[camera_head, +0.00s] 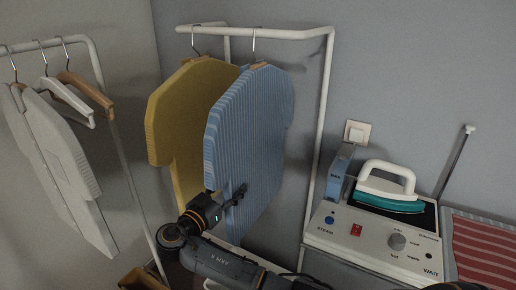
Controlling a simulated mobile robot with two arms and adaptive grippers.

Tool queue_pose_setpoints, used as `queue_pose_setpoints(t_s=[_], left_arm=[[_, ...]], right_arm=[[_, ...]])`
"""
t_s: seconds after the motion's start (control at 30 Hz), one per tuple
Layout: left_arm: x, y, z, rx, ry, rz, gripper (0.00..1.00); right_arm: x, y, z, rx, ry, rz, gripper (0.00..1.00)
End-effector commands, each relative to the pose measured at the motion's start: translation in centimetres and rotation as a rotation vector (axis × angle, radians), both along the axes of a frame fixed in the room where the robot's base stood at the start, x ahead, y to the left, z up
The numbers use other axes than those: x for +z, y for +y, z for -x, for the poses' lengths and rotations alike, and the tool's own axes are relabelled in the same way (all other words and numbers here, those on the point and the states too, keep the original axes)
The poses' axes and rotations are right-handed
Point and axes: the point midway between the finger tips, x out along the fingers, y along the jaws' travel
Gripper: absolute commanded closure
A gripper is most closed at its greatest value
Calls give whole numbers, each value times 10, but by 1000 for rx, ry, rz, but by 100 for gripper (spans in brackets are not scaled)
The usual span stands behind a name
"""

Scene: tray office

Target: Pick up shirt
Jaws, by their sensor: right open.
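A blue striped shirt (262,115) hangs on a hanger from the white rack in the middle of the head view. A yellow shirt (176,118) hangs beside it on the left, partly hidden behind it. A light grey shirt (62,160) hangs on a separate rack at the far left. My right gripper (238,196) is open at the lower left part of the blue shirt. It overlaps the shirt in the picture; I cannot tell whether it touches. My left gripper is not in view.
The white rack (327,110) has a post right of the blue shirt. An ironing station (376,240) with a white and teal iron (390,186) stands at the right, beside a red striped cloth (484,250). Empty white (66,97) and wooden (88,92) hangers hang at the left.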

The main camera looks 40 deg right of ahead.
Motion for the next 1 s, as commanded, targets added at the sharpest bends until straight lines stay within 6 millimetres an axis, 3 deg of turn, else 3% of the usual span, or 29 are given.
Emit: queue_pose_setpoints(t_s=[0.23,0.4,0.67,0.93,1.0], left_arm=[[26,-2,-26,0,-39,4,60],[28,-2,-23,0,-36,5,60],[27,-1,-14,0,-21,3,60],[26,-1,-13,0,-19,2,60],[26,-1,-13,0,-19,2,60]], right_arm=[[8,-33,-5,-2,3,4,43],[4,-49,-12,0,3,1,43],[2,-51,-13,1,1,-1,43],[2,-51,-13,1,1,-1,98],[2,-51,-13,1,1,-1,100]])
